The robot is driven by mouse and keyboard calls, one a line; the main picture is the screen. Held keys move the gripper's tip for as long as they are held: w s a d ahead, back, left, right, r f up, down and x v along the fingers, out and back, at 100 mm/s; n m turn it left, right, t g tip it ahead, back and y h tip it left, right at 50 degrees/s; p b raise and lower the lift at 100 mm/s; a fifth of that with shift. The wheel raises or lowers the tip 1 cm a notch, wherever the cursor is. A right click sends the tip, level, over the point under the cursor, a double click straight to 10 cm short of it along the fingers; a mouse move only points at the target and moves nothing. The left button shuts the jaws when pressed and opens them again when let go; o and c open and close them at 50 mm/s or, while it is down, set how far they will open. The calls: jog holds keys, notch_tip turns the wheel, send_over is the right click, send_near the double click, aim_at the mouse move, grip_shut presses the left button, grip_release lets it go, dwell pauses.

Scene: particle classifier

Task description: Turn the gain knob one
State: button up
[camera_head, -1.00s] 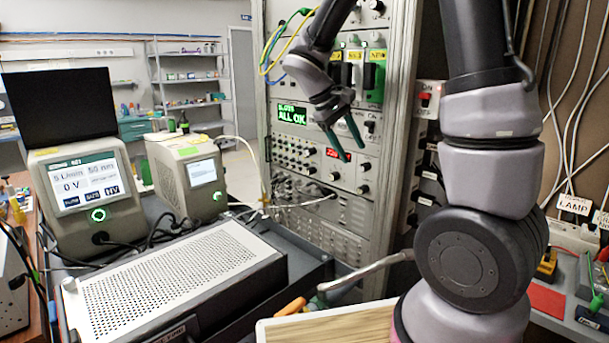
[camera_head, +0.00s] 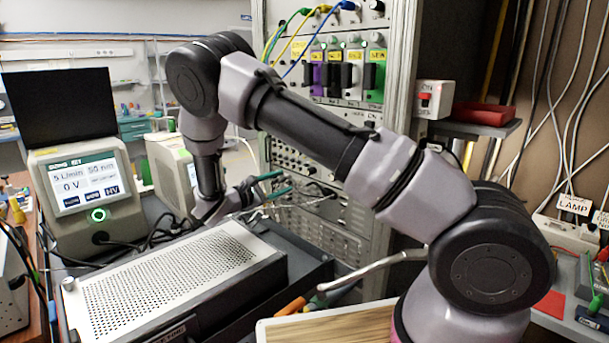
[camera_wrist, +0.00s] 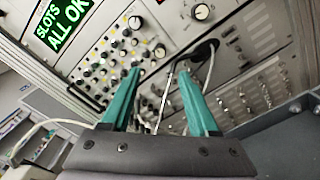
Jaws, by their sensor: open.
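My gripper (camera_head: 284,184) is at the left front of the instrument rack (camera_head: 345,240), its green fingers pointing right toward the panels. In the wrist view my gripper (camera_wrist: 160,72) is open and empty, with a gap between the two fingertips. Beyond the fingers is a panel (camera_wrist: 100,45) with several small knobs. No label reading gain is legible, so I cannot tell which is gain knob one. Contact with any knob is not visible.
A perforated metal box (camera_head: 170,275) lies below my gripper. A touchscreen device (camera_head: 80,195) stands at left. Cables (camera_wrist: 172,85) hang from the panel near the fingers. Colored modules (camera_head: 345,75) sit higher on the rack. My arm hides part of the rack face.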

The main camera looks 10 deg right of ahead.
jog(key=x, duration=1)
jog(key=shift+w+d, duration=0.25)
jog(key=shift+d, duration=0.05)
grip_shut()
